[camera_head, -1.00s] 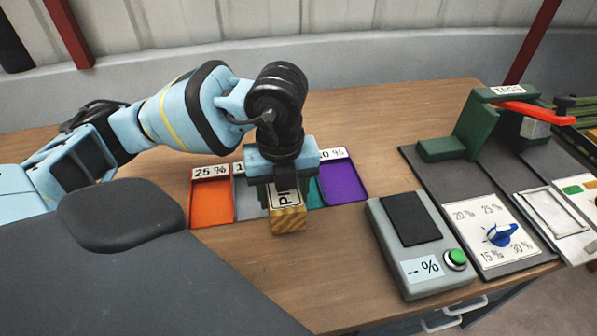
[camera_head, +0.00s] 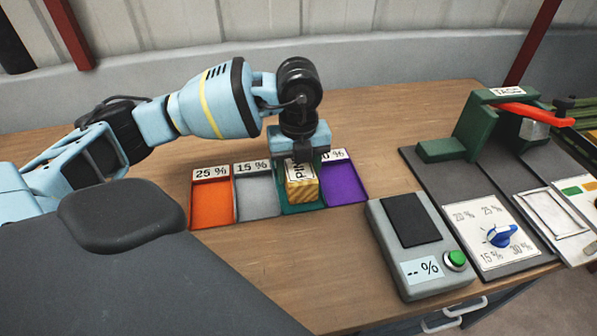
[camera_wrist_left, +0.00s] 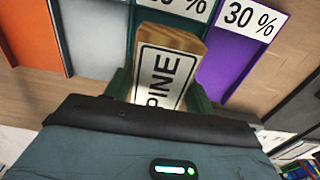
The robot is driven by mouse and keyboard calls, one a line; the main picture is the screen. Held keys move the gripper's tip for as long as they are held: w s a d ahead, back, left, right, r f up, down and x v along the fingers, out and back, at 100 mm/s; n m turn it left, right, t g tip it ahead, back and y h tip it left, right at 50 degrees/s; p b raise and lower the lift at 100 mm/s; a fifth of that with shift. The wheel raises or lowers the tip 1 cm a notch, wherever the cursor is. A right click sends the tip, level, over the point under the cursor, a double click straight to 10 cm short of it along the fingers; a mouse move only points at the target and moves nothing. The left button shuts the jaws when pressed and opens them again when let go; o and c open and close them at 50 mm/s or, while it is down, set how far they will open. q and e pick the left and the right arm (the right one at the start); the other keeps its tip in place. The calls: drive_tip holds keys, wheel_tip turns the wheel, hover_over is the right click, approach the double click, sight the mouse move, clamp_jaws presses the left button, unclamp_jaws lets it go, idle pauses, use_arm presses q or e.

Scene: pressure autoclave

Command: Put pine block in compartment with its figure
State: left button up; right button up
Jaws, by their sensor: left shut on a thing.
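The pine block (camera_head: 301,183) is a striped wooden block with a white label reading PINE. My left gripper (camera_head: 300,160) is shut on it and holds it over the green compartment (camera_head: 289,207). The block also shows in the left wrist view (camera_wrist_left: 168,68), between the fingers. I cannot tell whether it touches the compartment floor. The green compartment's own figure is hidden in the head view. Beside it are the orange compartment (camera_head: 211,203) marked 25 %, the grey one (camera_head: 255,198) marked 15 %, and the purple one (camera_head: 343,184) whose label reads 30 % in the wrist view.
A grey meter (camera_head: 411,240) with a dark pad, a display reading "-- %" and a green button stands to the right. Beyond it are a dial panel (camera_head: 490,236) with a blue knob and a green TAGS press (camera_head: 480,125) with a red lever. The wooden table in front of the compartments is clear.

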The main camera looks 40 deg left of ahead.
sight(299, 167)
use_arm(q)
drive_tip(key=shift+f, duration=0.6)
drive_tip(key=shift+f, duration=0.1)
drive_tip(key=shift+f, duration=0.1)
drive_tip(key=o, duration=1.1)
wheel_tip(299, 167, up, 12)
drive_tip(key=shift+r+p, duration=0.2)
drive_tip(key=shift+p, duration=0.15)
